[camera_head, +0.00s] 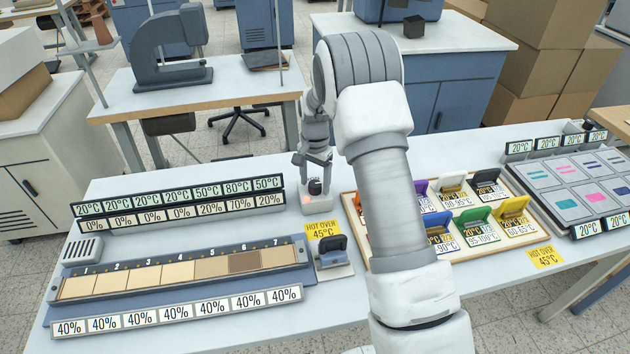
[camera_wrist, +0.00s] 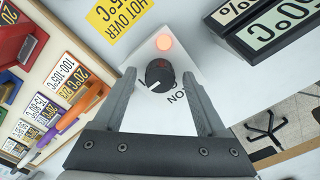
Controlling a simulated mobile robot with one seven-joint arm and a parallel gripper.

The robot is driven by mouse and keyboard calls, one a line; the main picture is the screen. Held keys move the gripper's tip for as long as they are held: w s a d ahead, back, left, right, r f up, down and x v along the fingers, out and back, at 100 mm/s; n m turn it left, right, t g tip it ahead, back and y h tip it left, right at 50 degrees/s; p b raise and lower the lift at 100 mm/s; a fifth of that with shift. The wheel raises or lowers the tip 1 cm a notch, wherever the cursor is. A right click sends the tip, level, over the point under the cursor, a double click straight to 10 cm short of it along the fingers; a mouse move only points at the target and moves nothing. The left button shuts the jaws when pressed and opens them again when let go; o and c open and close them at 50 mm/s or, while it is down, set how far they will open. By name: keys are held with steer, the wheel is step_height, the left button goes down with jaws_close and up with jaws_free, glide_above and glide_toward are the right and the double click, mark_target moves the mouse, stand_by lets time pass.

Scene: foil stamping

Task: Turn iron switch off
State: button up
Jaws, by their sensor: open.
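The iron switch is a black round knob (camera_wrist: 160,75) with a white mark, set on a white plate (camera_wrist: 150,112). Lettering that reads "NO" in part shows beside the knob in the wrist view. An orange-red light (camera_wrist: 163,42) glows on the plate near the knob. In the head view the knob (camera_head: 315,187) stands at the back of the table, left of my arm. My gripper (camera_wrist: 165,98) is open, with one finger on each side of the knob in the wrist view. I cannot tell whether the fingers touch it. My gripper also shows in the head view (camera_head: 314,172).
A yellow "HOT OVER 45°C" label (camera_head: 323,231) and a small black-handled iron (camera_head: 332,250) lie in front of the switch. Percent and temperature displays (camera_head: 180,207) stand to the left. A wooden tray (camera_head: 527,236) of coloured stamps lies to the right.

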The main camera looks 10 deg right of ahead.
jaws_close()
stand_by(0.4)
steer(key=n+b, duration=0.1)
steer(key=n, duration=0.3)
steer(key=shift+f+b, duration=0.1)
steer(key=shift+b, duration=0.2)
steer(key=n+b, duration=0.1)
steer(key=n, duration=0.8)
steer(key=shift+n, duration=2.4)
